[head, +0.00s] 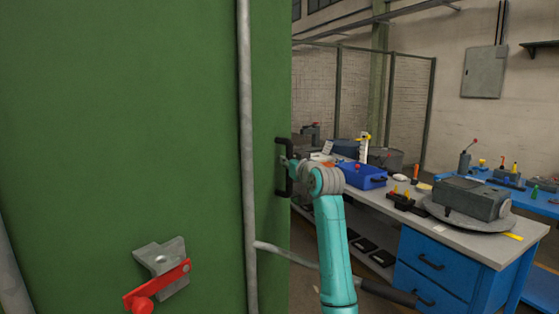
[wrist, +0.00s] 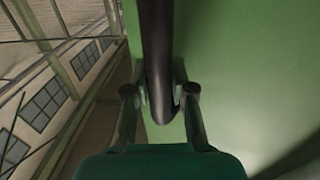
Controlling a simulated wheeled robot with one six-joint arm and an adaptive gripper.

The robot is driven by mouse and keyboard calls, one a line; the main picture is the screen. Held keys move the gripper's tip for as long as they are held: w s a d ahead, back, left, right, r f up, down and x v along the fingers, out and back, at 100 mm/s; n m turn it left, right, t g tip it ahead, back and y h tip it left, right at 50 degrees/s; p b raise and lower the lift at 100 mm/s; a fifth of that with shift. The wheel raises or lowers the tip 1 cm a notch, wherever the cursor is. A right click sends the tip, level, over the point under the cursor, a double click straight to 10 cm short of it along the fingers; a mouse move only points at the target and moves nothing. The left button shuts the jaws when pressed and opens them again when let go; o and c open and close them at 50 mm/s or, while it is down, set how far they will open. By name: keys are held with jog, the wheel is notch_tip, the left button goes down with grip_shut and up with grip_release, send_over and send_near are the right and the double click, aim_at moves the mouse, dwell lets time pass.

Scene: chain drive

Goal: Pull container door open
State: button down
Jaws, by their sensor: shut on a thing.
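The green container door (head: 110,110) fills the left of the head view, and its green face (wrist: 260,80) shows in the wrist view. A black handle (head: 283,180) stands upright near the door's right edge. In the wrist view the handle's dark bar (wrist: 158,60) runs down between the two fingers. My gripper (wrist: 160,95) is shut on the handle, with a finger on each side of the bar. In the head view my gripper (head: 289,165) meets the handle from the right, and its fingertips are small there.
A grey upright rod (head: 246,130) runs along the door, with a grey lever (head: 300,259) reaching right from it. A red-handled latch (head: 158,285) sits lower left. A workbench with blue drawers (head: 430,262) and tools stands on the right, close behind my arm.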

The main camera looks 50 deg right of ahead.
jog(key=shift+s, duration=0.65)
jog(key=c, duration=1)
grip_release()
jog(key=shift+d, duration=0.1)
jog(key=shift+s, duration=0.1)
jog(key=v, duration=1.1)
jog(key=shift+s+a, duration=0.3)
